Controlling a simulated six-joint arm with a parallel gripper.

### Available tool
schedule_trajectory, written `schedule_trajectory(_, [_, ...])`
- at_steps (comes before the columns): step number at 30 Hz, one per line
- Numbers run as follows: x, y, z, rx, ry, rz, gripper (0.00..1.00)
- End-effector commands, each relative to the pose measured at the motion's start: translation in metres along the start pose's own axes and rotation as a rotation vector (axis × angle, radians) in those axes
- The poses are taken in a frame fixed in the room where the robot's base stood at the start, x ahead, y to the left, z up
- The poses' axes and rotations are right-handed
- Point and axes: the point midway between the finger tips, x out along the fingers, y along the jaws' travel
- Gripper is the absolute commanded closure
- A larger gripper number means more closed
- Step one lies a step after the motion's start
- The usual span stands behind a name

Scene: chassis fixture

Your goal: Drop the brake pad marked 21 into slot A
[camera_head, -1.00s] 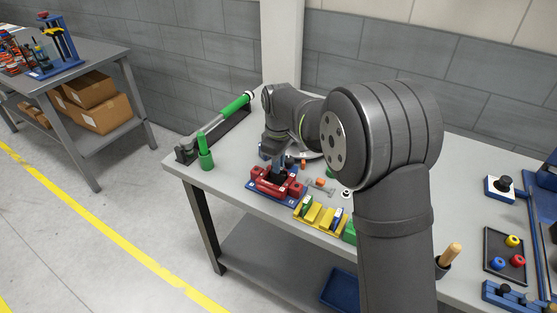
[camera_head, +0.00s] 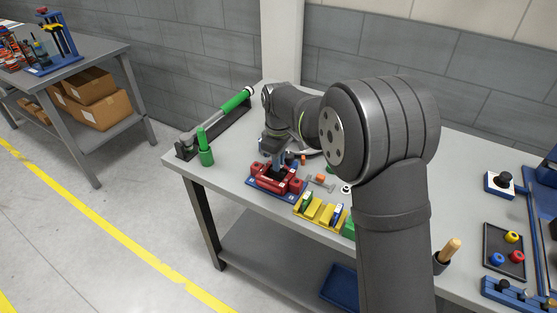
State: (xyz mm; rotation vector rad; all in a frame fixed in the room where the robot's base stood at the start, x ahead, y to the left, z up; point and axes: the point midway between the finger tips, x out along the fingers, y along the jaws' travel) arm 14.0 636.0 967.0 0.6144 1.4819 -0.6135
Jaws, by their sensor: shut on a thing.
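My gripper (camera_head: 278,172) points down at the red fixture (camera_head: 262,184), which sits on a blue base plate (camera_head: 290,198) near the table's front left edge. It is shut on a brake pad between the red blocks. The pad is mostly hidden by the dark jaws, and its marking cannot be read. I cannot tell how deep it sits in the fixture or whether it touches. No slot letter is legible. A yellow rack (camera_head: 327,214) stands just right of the fixture, with green and blue pieces in it.
Small grey and orange parts (camera_head: 320,179) lie behind the rack. A black tray of coloured knobs (camera_head: 505,252) is at the right. My arm hides the table's middle.

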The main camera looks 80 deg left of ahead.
Motion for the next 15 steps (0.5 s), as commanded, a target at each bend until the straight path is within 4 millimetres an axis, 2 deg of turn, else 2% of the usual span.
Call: schedule_trajectory(15, [0.0040, -0.0001, -0.0002, 0.000, 0.000, 0.000, 1.00])
